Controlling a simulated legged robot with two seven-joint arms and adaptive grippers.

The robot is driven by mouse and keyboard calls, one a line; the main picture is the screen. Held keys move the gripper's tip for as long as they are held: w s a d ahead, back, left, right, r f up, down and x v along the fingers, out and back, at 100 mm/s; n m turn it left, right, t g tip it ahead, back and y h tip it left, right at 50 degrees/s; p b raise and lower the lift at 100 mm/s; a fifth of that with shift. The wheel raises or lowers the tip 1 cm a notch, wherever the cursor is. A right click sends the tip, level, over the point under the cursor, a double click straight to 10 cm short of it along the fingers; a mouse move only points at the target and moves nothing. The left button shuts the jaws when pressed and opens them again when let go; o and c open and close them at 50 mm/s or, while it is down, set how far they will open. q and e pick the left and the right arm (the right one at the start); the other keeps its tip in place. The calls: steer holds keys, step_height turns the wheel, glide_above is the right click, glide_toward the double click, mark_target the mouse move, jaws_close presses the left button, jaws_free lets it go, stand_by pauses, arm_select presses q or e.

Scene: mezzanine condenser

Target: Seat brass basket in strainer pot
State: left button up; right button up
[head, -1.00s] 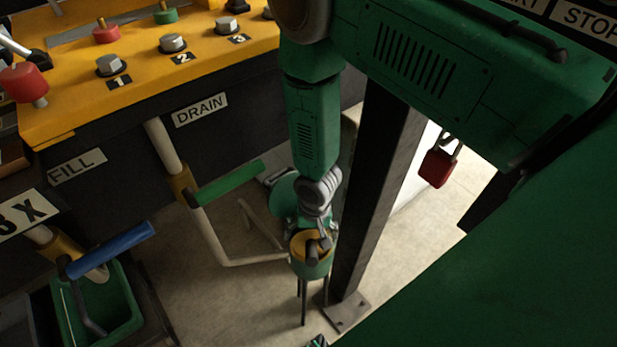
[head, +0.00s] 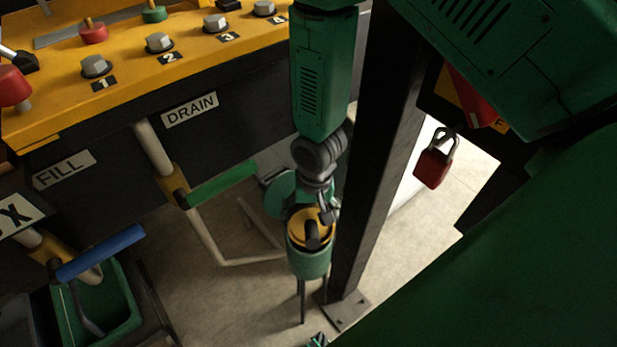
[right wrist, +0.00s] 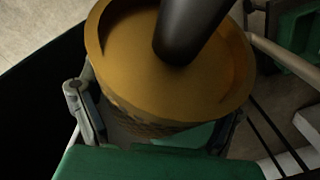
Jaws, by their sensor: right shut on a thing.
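The brass basket (head: 306,222), a round yellow cup with a dark handle, is at the mouth of a green strainer pot (head: 309,265) on thin dark legs. My right gripper (head: 318,203) comes down from above beside the basket. In the right wrist view, its grey fingers lie at both sides of the basket (right wrist: 135,75), shut on it; the dark handle rises across the top and mesh shows below the rim. I cannot tell how deep the basket sits in the pot. My left gripper is not in view.
A black post (head: 372,170) stands close right of the pot. A red padlock (head: 434,165) hangs further right. Left of the pot are a green-handled pipe (head: 222,185) and a blue handle (head: 100,250) over a green bin (head: 125,310). A yellow panel (head: 130,75) is at upper left.

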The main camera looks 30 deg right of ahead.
steer(key=shift+r, duration=0.6)
steer(key=shift+a, duration=0.1)
step_height(320, 180, down, 6)
steer(key=shift+f, duration=0.1)
steer(key=shift+c, duration=0.3)
step_height(320, 180, down, 3)
steer(key=shift+s+f+p, duration=0.15)
steer(key=shift+f+p, duration=0.05)
steer(key=shift+p, duration=0.15)
steer(key=o, duration=1.5)
steer(key=shift+o, duration=0.2)
steer(key=shift+f, duration=0.1)
